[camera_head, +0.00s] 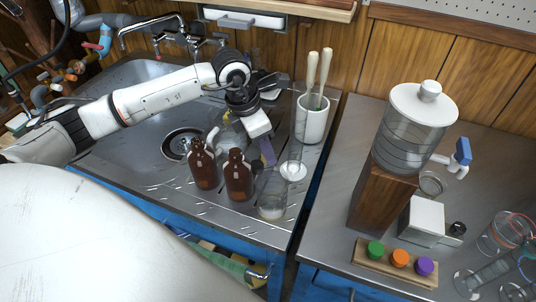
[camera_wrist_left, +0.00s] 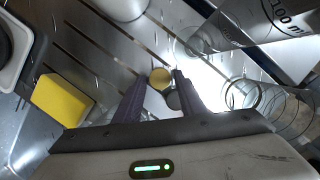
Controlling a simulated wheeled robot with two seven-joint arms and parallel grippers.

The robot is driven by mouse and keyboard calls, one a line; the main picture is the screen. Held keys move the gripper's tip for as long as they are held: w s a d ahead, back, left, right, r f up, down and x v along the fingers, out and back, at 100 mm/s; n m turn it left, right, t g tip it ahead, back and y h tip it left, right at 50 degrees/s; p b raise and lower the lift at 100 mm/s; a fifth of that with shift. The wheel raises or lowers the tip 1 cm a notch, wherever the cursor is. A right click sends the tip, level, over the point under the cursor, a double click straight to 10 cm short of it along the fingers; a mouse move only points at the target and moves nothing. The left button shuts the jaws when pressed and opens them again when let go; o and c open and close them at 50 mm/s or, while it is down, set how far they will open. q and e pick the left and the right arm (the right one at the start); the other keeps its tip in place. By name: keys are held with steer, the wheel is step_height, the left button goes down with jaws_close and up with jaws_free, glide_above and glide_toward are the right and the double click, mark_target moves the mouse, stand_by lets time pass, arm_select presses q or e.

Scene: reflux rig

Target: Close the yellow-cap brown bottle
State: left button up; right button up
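Two brown bottles stand upright on the metal drainboard in the head view, a left one (camera_head: 203,168) and a right one (camera_head: 239,179). Whether either mouth is covered is too small to tell. My left gripper (camera_head: 268,155) points down at the drainboard, to the right of and behind the bottles. In the left wrist view, its dark purple fingers (camera_wrist_left: 159,88) are apart. A small round yellow cap (camera_wrist_left: 160,78) shows between the fingertips, close to the right finger; contact is unclear. My right gripper is not in view.
Clear glassware (camera_head: 272,198) stands right of the bottles, close to my gripper. A white pot (camera_head: 312,120) with wooden-handled tools is behind. A yellow sponge (camera_wrist_left: 62,100) lies left in the wrist view. A wooden rack (camera_head: 396,270) with green, orange and purple caps is on the right counter.

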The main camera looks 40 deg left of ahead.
arm_select(q)
steer(key=shift+f, duration=0.25)
steer(key=c, duration=0.8)
steer(key=shift+r, duration=0.1)
step_height(320, 180, up, 10)
steer(key=shift+p, duration=0.3)
